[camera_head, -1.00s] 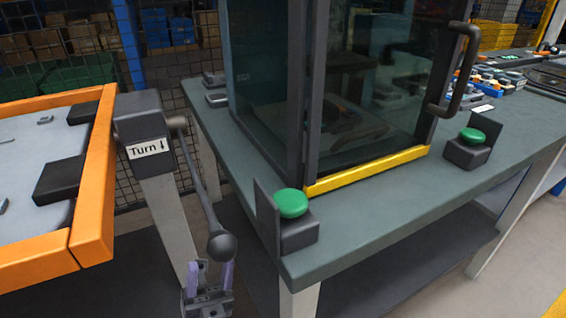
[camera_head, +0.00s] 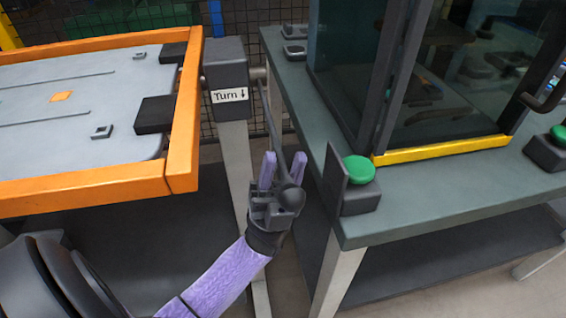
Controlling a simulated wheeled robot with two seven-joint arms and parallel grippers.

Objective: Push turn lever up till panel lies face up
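The turn lever (camera_head: 270,118) is a grey rod hanging from a dark block labelled "Turn" with a down arrow (camera_head: 230,95). It slopes down to a dark round knob (camera_head: 291,197). My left gripper (camera_head: 283,165) comes from below, its two lilac fingers pointing up and apart. The rod passes between the fingers in the picture, and the knob overlaps the gripper body. Whether they touch, I cannot tell. The pale grey panel (camera_head: 60,125) lies roughly flat inside an orange frame (camera_head: 90,188); it shows dark lines and an orange square. My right gripper is not in view.
A green-grey table (camera_head: 420,190) stands right of the lever, with a glass cabinet edged by a yellow strip (camera_head: 440,150). A green button (camera_head: 359,169) on a dark bracket sits at its near corner. A mesh fence (camera_head: 270,30) stands behind.

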